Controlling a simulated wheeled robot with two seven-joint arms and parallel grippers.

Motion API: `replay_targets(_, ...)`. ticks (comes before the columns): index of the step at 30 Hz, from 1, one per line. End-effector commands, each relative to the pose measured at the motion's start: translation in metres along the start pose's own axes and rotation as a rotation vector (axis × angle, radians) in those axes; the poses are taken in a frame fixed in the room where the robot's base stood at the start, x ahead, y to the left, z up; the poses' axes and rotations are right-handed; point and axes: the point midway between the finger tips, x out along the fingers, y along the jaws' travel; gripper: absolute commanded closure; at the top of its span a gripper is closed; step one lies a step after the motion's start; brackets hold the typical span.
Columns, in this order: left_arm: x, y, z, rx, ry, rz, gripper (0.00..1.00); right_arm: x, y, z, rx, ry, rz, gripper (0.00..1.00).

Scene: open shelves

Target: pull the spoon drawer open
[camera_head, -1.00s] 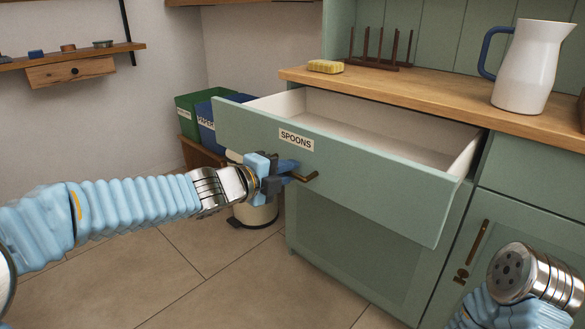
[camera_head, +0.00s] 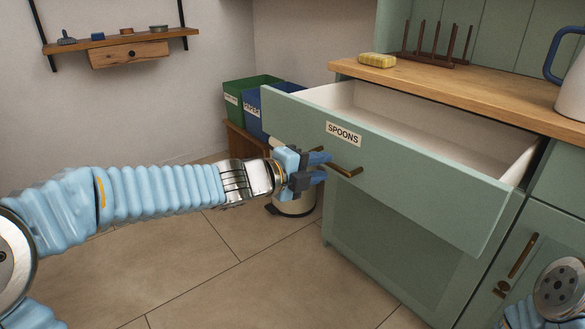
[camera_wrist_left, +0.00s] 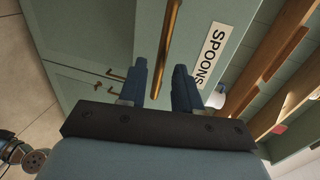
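The spoon drawer (camera_head: 420,185) is a pale green front with a "SPOONS" label (camera_head: 343,134). It stands well out of the cabinet, and its empty-looking white inside shows. Its brass bar handle (camera_head: 346,170) is on the front below the label. My left gripper (camera_head: 324,169) is open at the handle's left end, its two blue fingers apart. In the left wrist view the handle (camera_wrist_left: 171,40) runs into the gap between the open fingers (camera_wrist_left: 160,85); neither finger clearly touches it. My right gripper is out of view; only part of that arm shows at lower right.
The wooden counter (camera_head: 480,98) above the drawer holds a yellow sponge (camera_head: 377,60), a dark rack (camera_head: 432,50) and a white jug (camera_head: 573,90). Green (camera_head: 236,98) and blue (camera_head: 252,120) bins and a pedal bin (camera_head: 296,205) stand behind my left gripper. The floor at left is clear.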

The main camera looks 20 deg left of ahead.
Motion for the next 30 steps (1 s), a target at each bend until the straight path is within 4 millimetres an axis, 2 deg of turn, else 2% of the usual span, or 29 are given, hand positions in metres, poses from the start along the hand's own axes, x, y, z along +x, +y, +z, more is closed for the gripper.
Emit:
replay_targets(1, -0.015, -0.004, 0.001, 0.0, -0.004, -0.001, 0.67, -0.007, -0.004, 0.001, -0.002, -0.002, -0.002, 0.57)
replay_targets(6, -0.057, -0.004, 0.001, 0.001, -0.004, -0.001, 0.67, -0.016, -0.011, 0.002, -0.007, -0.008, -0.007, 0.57)
replay_targets(12, -0.089, -0.002, 0.001, 0.0, -0.002, 0.0, 0.67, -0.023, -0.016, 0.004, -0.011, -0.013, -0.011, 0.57)
replay_targets(18, -0.098, 0.0, 0.0, 0.0, 0.0, 0.002, 0.67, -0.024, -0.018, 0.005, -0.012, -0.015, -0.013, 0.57)
replay_targets(30, -0.095, 0.004, 0.001, -0.02, 0.0, 0.007, 0.67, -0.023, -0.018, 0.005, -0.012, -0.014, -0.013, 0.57)
